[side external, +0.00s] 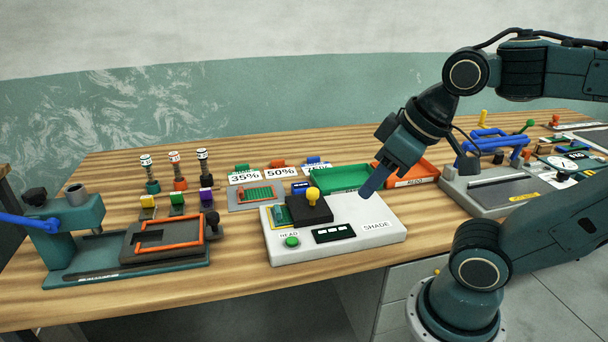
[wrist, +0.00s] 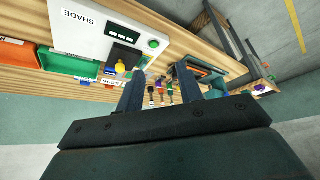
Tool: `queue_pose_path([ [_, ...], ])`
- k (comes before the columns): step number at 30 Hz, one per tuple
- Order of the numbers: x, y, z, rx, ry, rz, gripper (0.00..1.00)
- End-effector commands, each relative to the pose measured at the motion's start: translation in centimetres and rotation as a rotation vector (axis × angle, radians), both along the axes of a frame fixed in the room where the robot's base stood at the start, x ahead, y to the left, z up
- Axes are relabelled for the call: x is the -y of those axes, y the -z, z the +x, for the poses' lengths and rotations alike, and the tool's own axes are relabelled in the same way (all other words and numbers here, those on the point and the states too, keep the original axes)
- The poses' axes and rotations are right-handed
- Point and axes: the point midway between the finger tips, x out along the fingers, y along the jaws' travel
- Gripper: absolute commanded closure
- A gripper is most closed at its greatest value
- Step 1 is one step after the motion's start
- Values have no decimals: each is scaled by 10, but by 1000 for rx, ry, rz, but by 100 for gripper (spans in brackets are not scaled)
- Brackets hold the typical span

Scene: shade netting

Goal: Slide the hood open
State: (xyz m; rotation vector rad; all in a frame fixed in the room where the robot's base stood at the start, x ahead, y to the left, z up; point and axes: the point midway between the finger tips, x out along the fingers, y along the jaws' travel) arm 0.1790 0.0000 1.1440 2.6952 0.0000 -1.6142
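The white SHADE reader box (side external: 385,226) stands on the bench, with a green READ button and a small dark display on its front. Its black hood (side external: 303,212) carries a yellow knob (side external: 313,192), and a strip of green and yellow shows at the hood's left. My gripper (side external: 371,188) hangs above the box's right side, apart from the hood. In the wrist view the two fingers (wrist: 161,78) are spread with nothing held between them. The hood (wrist: 125,54) and yellow knob (wrist: 120,67) appear left of the fingers there.
A green tray (side external: 345,178) and an orange tray (side external: 411,175) stand behind the box. Net-sample cards, labels and several knobbed tools stand behind left. A teal press fixture (side external: 130,262) is at the left. A grey fixture with blue handles (side external: 490,195) is at the right.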

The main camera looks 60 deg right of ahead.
Motion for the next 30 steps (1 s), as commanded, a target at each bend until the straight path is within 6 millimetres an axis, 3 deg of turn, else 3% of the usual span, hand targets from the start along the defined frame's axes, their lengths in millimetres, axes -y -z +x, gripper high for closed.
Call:
queue_pose_path([
  [1,0,0,0,0,0,0,64],
  [3,0,0,0,0,0,0,50],
  [4,0,0,0,-1,1,0,48],
  [14,8,-9,21,-52,52,6,48],
  [30,60,-19,111,-245,258,46,48],
])
